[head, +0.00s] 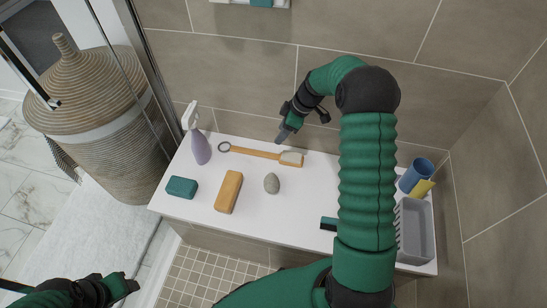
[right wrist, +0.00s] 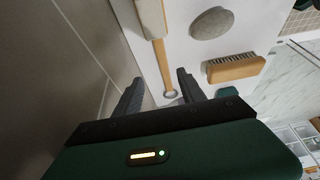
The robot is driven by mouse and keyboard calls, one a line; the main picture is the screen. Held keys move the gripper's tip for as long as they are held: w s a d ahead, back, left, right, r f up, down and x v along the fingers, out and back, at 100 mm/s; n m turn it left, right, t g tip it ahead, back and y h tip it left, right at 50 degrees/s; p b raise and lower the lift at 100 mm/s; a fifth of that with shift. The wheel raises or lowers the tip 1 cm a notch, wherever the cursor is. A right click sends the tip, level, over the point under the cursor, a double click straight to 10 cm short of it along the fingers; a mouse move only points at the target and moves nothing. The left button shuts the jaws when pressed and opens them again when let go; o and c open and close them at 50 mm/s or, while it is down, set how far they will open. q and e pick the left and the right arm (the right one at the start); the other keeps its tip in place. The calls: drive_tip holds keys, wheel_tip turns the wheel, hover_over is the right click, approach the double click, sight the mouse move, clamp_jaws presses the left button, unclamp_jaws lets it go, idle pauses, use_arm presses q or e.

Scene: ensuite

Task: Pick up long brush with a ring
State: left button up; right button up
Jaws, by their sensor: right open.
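The long brush (head: 260,153) lies on the white bench, with a wooden handle, a ring at its left end and a pale head at its right end. In the right wrist view the brush handle (right wrist: 159,55) runs down to the ring, which shows between the finger tips. My right gripper (head: 284,134) is open and empty, just behind the brush near the wall. In its wrist view the two fingers (right wrist: 160,84) stand apart on either side of the ring end; contact cannot be told. My left gripper (head: 122,286) is at the lower left, away from the bench; its jaws are unclear.
On the white bench (head: 290,205) are a purple spray bottle (head: 201,148), a teal block (head: 182,187), a wooden bristle brush (head: 228,192), a grey stone (head: 271,183), a blue cup (head: 414,175) and a grey tray (head: 414,232). Tiled wall (head: 240,60) stands close behind. A glass panel borders the left.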

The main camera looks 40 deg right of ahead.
drive_tip(key=b, duration=0.2)
hover_over(266, 154)
drive_tip(key=s+d, duration=0.2)
wheel_tip(266, 154, down, 8)
drive_tip(key=shift+w+d+r, duration=0.1)
drive_tip(key=shift+w+r, duration=0.05)
drive_tip(key=shift+r, duration=0.05)
drive_tip(key=shift+d+f, duration=0.1)
drive_tip(key=shift+f, duration=0.15)
drive_tip(key=b+x, duration=0.2)
drive_tip(key=x, duration=0.1)
drive_tip(key=b+x, duration=0.1)
drive_tip(key=x, duration=0.1)
drive_tip(key=shift+a, duration=0.25)
drive_tip(key=shift+r, duration=0.15)
drive_tip(key=c, duration=0.4)
clamp_jaws()
